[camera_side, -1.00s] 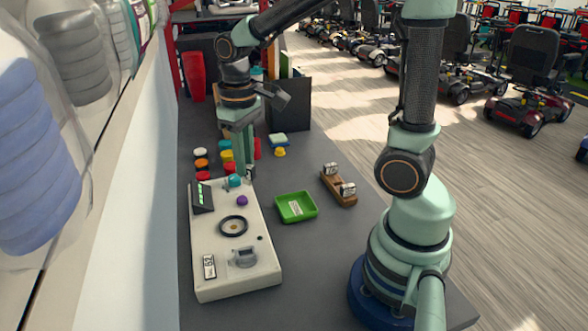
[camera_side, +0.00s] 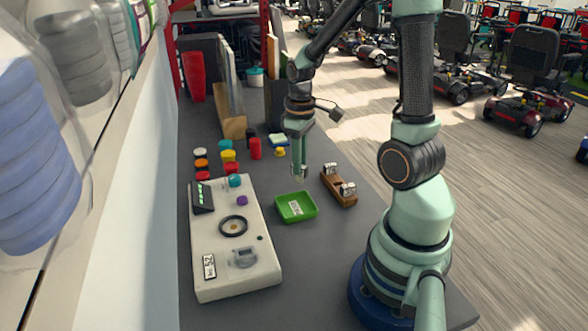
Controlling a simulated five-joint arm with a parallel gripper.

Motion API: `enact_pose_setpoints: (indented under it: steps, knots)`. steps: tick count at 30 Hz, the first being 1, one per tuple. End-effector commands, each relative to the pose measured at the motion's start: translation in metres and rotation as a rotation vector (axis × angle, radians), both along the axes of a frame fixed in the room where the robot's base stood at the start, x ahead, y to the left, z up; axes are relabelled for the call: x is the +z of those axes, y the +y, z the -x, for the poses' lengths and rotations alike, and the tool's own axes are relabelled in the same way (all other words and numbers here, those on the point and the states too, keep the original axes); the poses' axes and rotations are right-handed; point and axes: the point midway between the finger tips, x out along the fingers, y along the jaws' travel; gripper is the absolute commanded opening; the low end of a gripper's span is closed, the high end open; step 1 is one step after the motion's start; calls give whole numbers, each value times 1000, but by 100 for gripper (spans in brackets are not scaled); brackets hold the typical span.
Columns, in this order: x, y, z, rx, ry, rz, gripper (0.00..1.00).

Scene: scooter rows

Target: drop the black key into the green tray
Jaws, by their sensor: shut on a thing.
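The green tray (camera_side: 307,211) lies on the dark bench, right of the white console, with a pale label inside it. My gripper (camera_side: 299,174) points down over the bench, just beyond the tray's far edge in the picture and left of the wooden holder. Its jaws are shut on the black key, which is tiny at the fingertips and mostly hidden by them. The key appears held above the bench, apart from the tray.
The white console (camera_side: 262,279) with knobs and a dial fills the left of the bench. The wooden holder (camera_side: 340,193) with two labelled cubes stands right of the tray. Several coloured caps, a red cylinder (camera_side: 255,149) and a yellow duck-like piece (camera_side: 280,152) are farther back.

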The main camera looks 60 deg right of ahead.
Motion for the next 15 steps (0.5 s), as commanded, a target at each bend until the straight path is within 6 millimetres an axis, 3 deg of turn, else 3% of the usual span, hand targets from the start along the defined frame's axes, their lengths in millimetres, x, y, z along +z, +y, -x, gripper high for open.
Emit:
enact_pose_setpoints:
  steps: [6, 15]
  knots:
    - [-21, 1, 0, 0, 3, -1, 0]
    - [-27, 0, 0, 0, 0, 0, 0]
